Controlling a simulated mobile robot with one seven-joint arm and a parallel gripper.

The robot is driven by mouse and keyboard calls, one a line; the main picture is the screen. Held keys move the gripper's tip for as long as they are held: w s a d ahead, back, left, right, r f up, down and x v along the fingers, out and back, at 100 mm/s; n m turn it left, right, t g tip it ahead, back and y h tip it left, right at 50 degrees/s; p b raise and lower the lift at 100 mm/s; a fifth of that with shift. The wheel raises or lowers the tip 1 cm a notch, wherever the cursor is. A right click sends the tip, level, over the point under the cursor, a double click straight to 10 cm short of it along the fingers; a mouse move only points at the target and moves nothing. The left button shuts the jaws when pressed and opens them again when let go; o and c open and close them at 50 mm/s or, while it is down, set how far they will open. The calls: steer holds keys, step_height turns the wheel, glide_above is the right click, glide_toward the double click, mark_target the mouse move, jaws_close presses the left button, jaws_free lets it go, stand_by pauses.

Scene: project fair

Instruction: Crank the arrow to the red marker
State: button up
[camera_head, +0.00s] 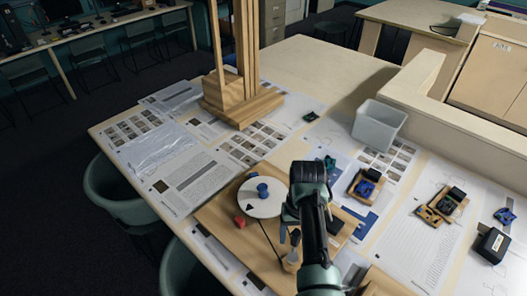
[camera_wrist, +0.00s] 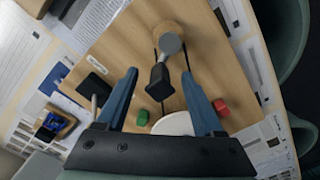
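A white disc (camera_head: 259,203) with a blue knob (camera_head: 262,190) sits on a wooden board (camera_head: 213,215). A dark belt runs from the disc to a round wooden piece (camera_wrist: 168,34) bearing a grey crank hub (camera_wrist: 170,43) and black handle (camera_wrist: 158,84). My gripper (camera_wrist: 159,74) is open, its blue fingers on either side of the handle in the picture; contact is unclear.
A wooden tower (camera_head: 240,85) stands farther back, and a grey bin (camera_head: 378,125) is at the right. Papers and small wooden devices cover much of the table.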

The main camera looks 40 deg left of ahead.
stand_by(0.3)
step_height(320, 180, up, 8)
steer(key=p, duration=0.7)
steer(key=shift+p, duration=0.3)
stand_by(0.3)
